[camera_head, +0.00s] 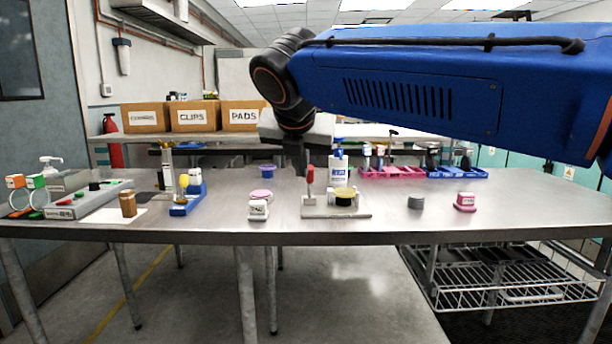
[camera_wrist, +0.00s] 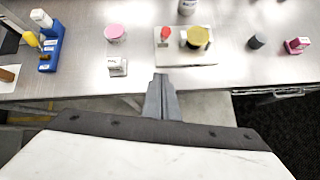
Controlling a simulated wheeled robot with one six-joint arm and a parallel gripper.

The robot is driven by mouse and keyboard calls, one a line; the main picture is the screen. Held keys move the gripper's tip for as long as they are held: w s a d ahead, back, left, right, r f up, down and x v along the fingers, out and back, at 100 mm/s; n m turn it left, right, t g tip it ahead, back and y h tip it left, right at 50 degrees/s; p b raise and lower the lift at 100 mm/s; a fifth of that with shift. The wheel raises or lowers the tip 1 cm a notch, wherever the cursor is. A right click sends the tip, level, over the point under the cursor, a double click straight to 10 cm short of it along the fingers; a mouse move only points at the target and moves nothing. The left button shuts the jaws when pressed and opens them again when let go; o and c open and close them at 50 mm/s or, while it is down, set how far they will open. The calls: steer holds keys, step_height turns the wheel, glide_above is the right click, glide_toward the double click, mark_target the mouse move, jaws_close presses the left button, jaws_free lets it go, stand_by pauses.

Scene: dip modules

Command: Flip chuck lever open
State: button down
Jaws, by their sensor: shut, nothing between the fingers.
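The chuck is a light base plate (camera_head: 316,212) on the steel table, with a red-handled lever (camera_head: 310,180) standing upright at its left. A round part with a dark top and yellowish rim (camera_head: 345,196) sits on the plate's right side. In the wrist view the lever's red tip (camera_wrist: 165,33) and the yellow-rimmed part (camera_wrist: 198,37) show on the plate (camera_wrist: 172,58). My gripper (camera_wrist: 161,80) is shut and empty, pointing at the plate's near side. In the head view my gripper (camera_head: 300,172) hangs near the lever; whether they touch is unclear.
A white labelled block (camera_head: 258,210) and pink disc (camera_head: 261,194) lie left of the plate. A grey cylinder (camera_head: 415,202) and pink block (camera_head: 465,202) stand to its right. A white bottle (camera_head: 338,165) stands behind. The table's near edge is clear.

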mark_target(310, 182)
steer(key=w+f, duration=0.5)
steer(key=w, duration=0.5)
steer(key=shift+w+d, duration=0.15)
steer(key=shift+d, duration=0.3)
